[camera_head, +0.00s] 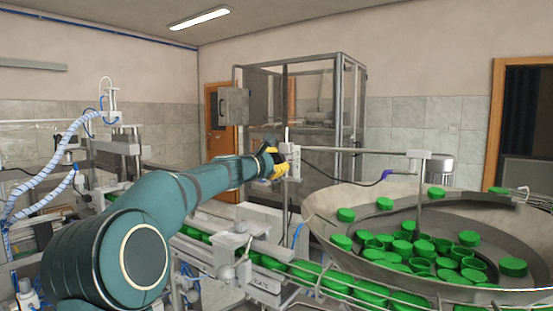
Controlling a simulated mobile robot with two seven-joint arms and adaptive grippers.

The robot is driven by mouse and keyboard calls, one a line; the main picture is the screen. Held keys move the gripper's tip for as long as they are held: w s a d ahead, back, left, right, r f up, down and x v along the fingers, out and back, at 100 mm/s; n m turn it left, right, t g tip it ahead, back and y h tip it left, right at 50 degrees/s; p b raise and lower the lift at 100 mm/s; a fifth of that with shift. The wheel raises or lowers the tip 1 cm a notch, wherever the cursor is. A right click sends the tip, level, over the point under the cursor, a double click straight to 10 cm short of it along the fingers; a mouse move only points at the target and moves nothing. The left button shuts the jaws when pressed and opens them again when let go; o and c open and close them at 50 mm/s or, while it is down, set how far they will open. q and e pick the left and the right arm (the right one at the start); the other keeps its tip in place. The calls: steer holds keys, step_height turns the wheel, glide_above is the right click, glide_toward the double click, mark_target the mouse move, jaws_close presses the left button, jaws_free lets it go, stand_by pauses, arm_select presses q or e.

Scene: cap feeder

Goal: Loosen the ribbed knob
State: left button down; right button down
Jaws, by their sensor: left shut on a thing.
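My left arm comes in from the left and reaches to the clamp block (294,169) on the upright post beside the large bowl. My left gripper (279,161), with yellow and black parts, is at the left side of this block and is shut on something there. It is at the knob's place on the clamp, but the ribbed knob itself is hidden behind the fingers or too small to make out. My right gripper is not in view.
A wide metal feeder bowl (322,209) with many green caps (401,247) fills the right side. A horizontal bar (360,151) runs from the post over the bowl. A conveyor with green caps passes below my arm. A framed cabinet (341,110) stands behind.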

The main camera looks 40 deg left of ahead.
arm_select(q)
steer(key=n+p, duration=0.1)
steer(key=n, duration=0.3)
steer(key=shift+r+n+p, duration=0.15)
steer(key=shift+n+p, duration=0.15)
steer(key=n+p, duration=0.2)
steer(key=n, duration=0.2)
steer(key=shift+n, duration=0.4)
steer(key=c, duration=0.6)
jaws_free()
steer(key=s+d, duration=0.1)
steer(key=s, duration=1.1)
steer(key=shift+d, duration=0.2)
steer(key=shift+f, duration=0.2)
